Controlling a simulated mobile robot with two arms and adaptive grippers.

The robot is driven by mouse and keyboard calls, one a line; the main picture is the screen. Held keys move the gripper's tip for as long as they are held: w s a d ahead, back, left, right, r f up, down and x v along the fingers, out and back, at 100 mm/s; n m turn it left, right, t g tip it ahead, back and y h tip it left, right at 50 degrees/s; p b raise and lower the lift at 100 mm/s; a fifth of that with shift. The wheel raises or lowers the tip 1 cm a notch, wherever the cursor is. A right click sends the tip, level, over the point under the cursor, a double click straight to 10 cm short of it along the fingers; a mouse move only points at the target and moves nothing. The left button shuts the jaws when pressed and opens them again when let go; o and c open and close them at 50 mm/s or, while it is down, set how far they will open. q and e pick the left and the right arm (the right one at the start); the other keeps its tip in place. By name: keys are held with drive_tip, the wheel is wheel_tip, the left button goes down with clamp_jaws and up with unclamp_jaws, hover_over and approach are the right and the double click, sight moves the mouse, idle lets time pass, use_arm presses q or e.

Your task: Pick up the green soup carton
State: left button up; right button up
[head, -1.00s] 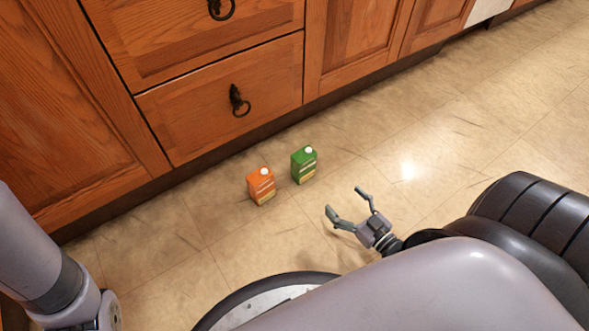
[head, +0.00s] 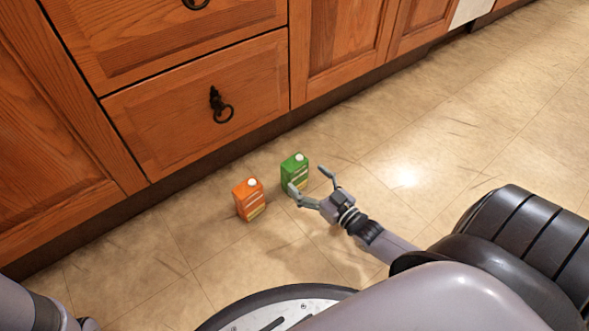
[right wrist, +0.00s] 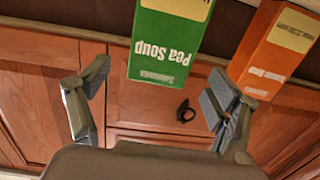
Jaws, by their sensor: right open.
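The green soup carton (head: 294,171) stands upright on the floor in front of the wooden cabinets, with a white cap on top. In the right wrist view the green carton (right wrist: 168,38) appears upside down, its label reading "Pea Soup", ahead of and between the finger lines. My right gripper (head: 309,180) is open and empty, just to the near right of the carton; one finger overlaps the carton's lower edge in the head view. The right gripper's spread fingers also show in the right wrist view (right wrist: 155,105).
An orange soup carton (head: 249,199) stands close to the left of the green one; it also shows in the right wrist view (right wrist: 274,48). The cabinet drawer (head: 165,110) rises behind them. Open floor (head: 440,150) lies to the right.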

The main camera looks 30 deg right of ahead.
sight(300, 172)
drive_tip(key=w+b, duration=0.2)
drive_tip(key=w, duration=0.1)
drive_tip(key=w+b, duration=0.1)
drive_tip(key=w, duration=0.1)
drive_tip(key=shift+w+a+f, duration=0.15)
drive_tip(key=shift+a, duration=0.15)
drive_tip(key=shift+w, duration=0.35)
drive_tip(key=shift+r, duration=0.2)
drive_tip(key=c, duration=1.4)
